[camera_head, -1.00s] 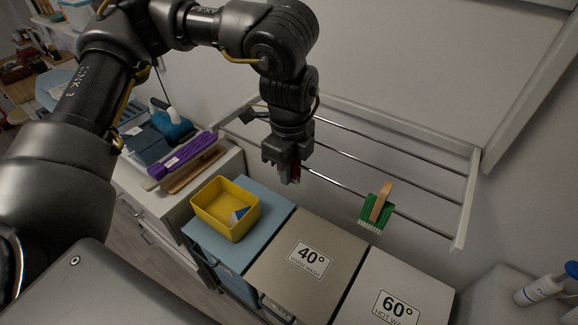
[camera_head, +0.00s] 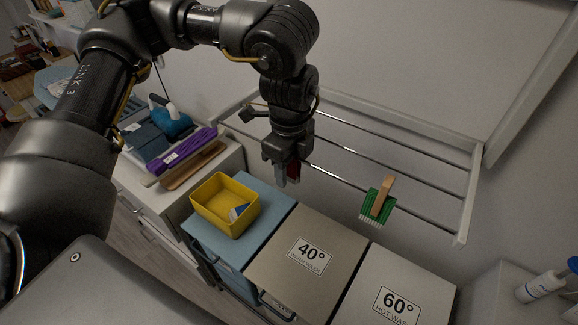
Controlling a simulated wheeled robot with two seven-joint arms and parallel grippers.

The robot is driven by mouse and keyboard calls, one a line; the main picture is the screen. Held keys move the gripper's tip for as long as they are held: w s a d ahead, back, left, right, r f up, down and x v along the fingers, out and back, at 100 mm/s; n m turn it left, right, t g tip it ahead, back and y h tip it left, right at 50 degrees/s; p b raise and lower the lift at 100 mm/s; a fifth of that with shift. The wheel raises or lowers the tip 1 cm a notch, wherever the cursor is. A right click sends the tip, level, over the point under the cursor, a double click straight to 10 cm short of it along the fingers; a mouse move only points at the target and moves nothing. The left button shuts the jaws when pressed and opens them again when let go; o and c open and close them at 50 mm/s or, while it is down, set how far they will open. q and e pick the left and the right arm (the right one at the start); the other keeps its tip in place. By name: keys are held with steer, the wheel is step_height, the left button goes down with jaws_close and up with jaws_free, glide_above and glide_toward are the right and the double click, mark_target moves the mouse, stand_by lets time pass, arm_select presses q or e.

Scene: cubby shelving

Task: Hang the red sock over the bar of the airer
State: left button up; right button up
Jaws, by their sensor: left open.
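The airer (camera_head: 465,205) is mounted on the wall, with several thin metal bars. My left gripper (camera_head: 287,180) points down at the left part of its front bar (camera_head: 335,180) and is open. Most of the sock is hidden by the gripper. I cannot tell whether it touches the fingers or how it lies over the bar. My right gripper is not in view.
Below are a yellow bin (camera_head: 210,212) on a blue lid, and the 40° (camera_head: 335,235) and 60° (camera_head: 420,275) boxes. A purple item (camera_head: 180,150) lies on the left cabinet.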

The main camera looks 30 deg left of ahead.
arm_select(q)
step_height(320, 180, up, 10)
steer(key=shift+r+b, duration=0.1)
steer(key=shift+b, duration=0.85)
steer(key=shift+r, duration=0.35)
